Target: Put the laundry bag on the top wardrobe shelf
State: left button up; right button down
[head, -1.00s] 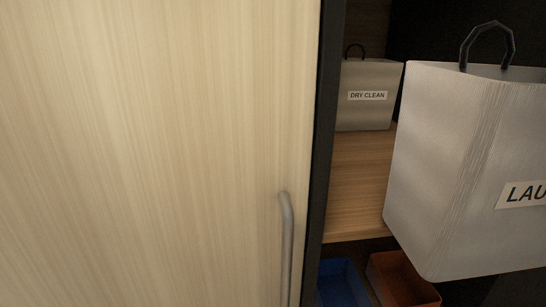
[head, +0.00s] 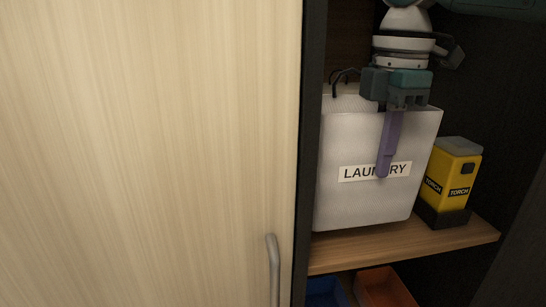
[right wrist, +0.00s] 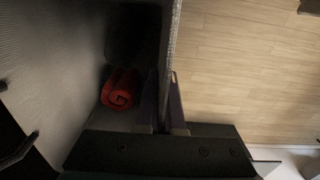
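The white laundry bag (head: 345,205), with a LAUNDRY label on its front, is upright at the upper wardrobe shelf (head: 440,245), left of the torch. Its base is at shelf level; I cannot tell whether its full weight rests there. My right gripper (head: 384,172) comes from above, one purple finger outside the front wall, partly covering the label. In the right wrist view the fingers (right wrist: 163,105) sit on either side of the bag's wall (right wrist: 172,45), closed on it. A red rolled item (right wrist: 120,90) shows inside the bag. My left gripper is not in view.
A yellow torch (head: 452,185) stands on the shelf right of the bag. The pale wardrobe door (head: 150,150) with a metal handle (head: 274,270) fills the left. A blue bin (head: 325,292) and an orange bin (head: 385,288) are below. The dry-clean bag is largely or wholly hidden.

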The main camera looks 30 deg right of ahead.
aim_at(349, 193)
jog(key=shift+w+f+p, duration=0.15)
jog(key=shift+f+p, duration=0.35)
jog(key=shift+f, duration=0.15)
jog(key=shift+w+f+p, duration=0.15)
jog(key=shift+f+p, duration=0.3)
jog(key=shift+f, duration=0.8)
jog(key=c, duration=1)
grip_release()
jog(key=shift+c, duration=0.2)
